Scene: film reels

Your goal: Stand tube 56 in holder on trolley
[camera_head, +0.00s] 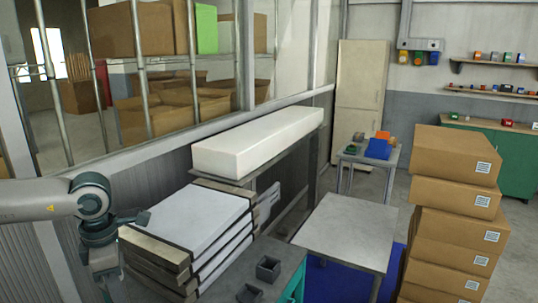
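I see no tube that I can identify as tube 56, and no number can be read. Two small dark square open-topped holders, one farther back (268,268) and one nearer (249,294), stand on a grey top with a teal side (294,287) at the bottom centre. I cannot tell whether this is the trolley. My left arm comes in from the left and bends down beside the stacked panels. Its gripper fingers are out of the picture below. My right arm and gripper are not in view.
Stacked white-topped panels (195,221) lie left of the holders. A long white box (258,142) rests on a ledge behind. A bare grey table (346,230) stands centre right, beside tall stacked cartons (451,205). A small table with blue (377,149) and orange bins is farther back.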

